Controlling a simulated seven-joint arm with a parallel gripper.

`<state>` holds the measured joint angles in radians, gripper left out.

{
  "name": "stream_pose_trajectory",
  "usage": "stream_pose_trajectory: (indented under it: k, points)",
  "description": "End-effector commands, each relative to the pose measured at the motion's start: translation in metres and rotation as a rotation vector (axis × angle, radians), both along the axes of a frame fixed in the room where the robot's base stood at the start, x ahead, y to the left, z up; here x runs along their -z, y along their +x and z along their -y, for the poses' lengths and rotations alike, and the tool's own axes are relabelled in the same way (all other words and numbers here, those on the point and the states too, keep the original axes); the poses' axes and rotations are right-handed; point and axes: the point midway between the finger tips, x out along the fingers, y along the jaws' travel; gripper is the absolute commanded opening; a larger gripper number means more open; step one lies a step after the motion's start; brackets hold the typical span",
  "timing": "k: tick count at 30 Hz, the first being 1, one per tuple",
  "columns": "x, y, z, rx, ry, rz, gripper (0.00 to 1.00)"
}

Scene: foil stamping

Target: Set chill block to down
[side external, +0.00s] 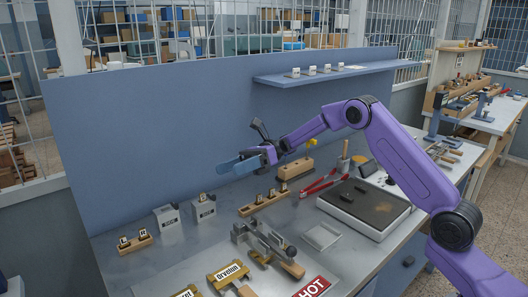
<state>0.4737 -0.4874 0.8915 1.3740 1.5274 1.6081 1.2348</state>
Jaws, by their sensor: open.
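My gripper (242,163) is raised above the back of the bench, in front of the blue panel, and points left. It is open, with pale blue fingers seen nearly edge-on, and no object shows clearly between them. Two grey metal blocks, the left one (167,217) and the right one (203,207), stand upright on the bench below and left of my gripper. I cannot tell for sure which thing is the chill block. My gripper is apart from both blocks.
Wooden racks with small stamps stand on the bench, one at left (135,243) and one in the middle (264,202). A metal clamp fixture (263,241), a red "HOT" sign (314,288), red-handled tongs (318,185) and a hot-plate-like slab (362,208) lie in front and right. A shelf (337,74) overhangs behind.

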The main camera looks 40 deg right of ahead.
Motion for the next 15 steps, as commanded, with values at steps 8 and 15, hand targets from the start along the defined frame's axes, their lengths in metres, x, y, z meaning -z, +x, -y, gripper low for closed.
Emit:
stream_pose_trajectory:
  k: [8, 15]
  points:
    - [0.005, 0.027, 0.003, 0.002, -0.001, -0.145, 0.72]
    - [0.004, 0.029, 0.046, 0.004, 0.000, -0.141, 0.72]
